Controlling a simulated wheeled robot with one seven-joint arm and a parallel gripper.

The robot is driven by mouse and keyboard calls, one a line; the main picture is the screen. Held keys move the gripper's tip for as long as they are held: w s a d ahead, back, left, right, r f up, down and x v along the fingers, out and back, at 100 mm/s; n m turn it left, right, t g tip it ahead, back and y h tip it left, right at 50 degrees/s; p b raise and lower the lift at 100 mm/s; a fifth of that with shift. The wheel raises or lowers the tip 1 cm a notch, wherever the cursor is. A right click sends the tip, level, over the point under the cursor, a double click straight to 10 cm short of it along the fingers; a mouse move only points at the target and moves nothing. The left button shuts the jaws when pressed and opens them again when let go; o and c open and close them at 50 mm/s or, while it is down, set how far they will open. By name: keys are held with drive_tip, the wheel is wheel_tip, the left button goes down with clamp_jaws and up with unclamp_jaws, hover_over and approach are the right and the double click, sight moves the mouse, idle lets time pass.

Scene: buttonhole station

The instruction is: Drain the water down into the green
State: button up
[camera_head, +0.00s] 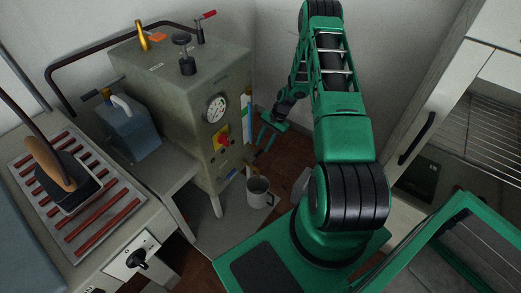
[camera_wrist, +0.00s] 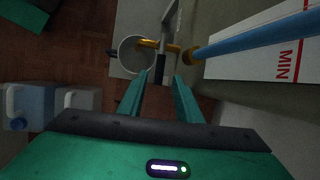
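A grey boiler (camera_head: 190,85) stands left of my arm, with a narrow gauge strip (camera_head: 246,112) on its right edge. In the wrist view the gauge is a blue-filled tube (camera_wrist: 250,38) beside a white plate (camera_wrist: 285,62) marked MIN in red. A brass drain fitting (camera_wrist: 190,55) carries a grey lever with a black end (camera_wrist: 160,68). A metal mug (camera_wrist: 135,54) is below the spout; the head view also shows it (camera_head: 260,191). My gripper (camera_wrist: 160,80) is open, its fingertips apart on either side of the lever's black end. Contact cannot be told. No green zone is readable.
Blue (camera_wrist: 32,105) and white (camera_wrist: 80,98) canisters stand at lower left in the wrist view. A steam iron (camera_head: 62,180) rests on a slatted rack (camera_head: 95,217). A pressure dial (camera_head: 215,108) and red-yellow switch (camera_head: 223,140) face my arm. A cabinet (camera_head: 415,120) stands right.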

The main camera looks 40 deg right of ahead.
sight(259, 152)
drive_tip(key=shift+x, duration=1.85)
drive_tip(key=shift+c, duration=0.6)
clamp_jaws()
